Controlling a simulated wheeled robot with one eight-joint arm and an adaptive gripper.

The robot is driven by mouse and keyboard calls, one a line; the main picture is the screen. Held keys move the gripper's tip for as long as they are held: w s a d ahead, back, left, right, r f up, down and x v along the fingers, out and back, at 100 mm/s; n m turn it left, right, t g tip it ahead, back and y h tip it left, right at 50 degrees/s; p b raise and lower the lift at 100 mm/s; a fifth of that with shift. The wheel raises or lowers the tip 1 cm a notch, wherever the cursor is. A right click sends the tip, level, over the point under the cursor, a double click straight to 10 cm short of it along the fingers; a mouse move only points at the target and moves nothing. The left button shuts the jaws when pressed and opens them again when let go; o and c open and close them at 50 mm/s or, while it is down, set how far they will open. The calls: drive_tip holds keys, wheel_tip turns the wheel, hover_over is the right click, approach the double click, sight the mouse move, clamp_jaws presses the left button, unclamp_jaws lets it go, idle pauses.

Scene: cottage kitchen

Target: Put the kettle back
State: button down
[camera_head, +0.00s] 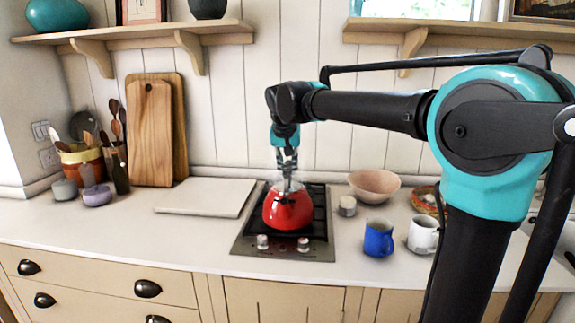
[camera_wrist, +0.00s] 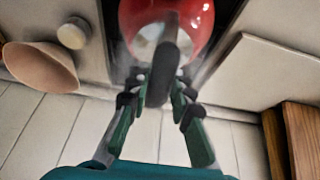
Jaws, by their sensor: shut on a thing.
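The red kettle (camera_head: 288,208) is at the cooktop (camera_head: 318,247) in the head view, upright, over its middle. Whether its base touches the cooktop is hard to tell. My gripper (camera_head: 288,180) comes down from above and is shut on the kettle's handle. In the wrist view the red kettle body (camera_wrist: 198,22) fills the top middle, and the dark handle (camera_wrist: 163,68) lies between the fingers of my gripper (camera_wrist: 160,85). Faint steam or haze shows around the kettle. The far side of the kettle is hidden.
A pink bowl (camera_head: 374,185) and a small jar (camera_head: 347,206) stand right of the cooktop. A blue mug (camera_head: 379,239) and a white mug (camera_head: 423,235) are nearer the front. A pale board (camera_head: 206,197) lies left. Wooden cutting boards (camera_head: 151,135) lean on the wall.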

drive_tip(key=shift+f, duration=0.1)
drive_tip(key=c, duration=1.3)
unclamp_jaws()
drive_tip(key=shift+f, duration=0.1)
drive_tip(key=shift+c, duration=0.2)
drive_tip(key=v, duration=1.2)
drive_tip(key=shift+r, duration=0.25)
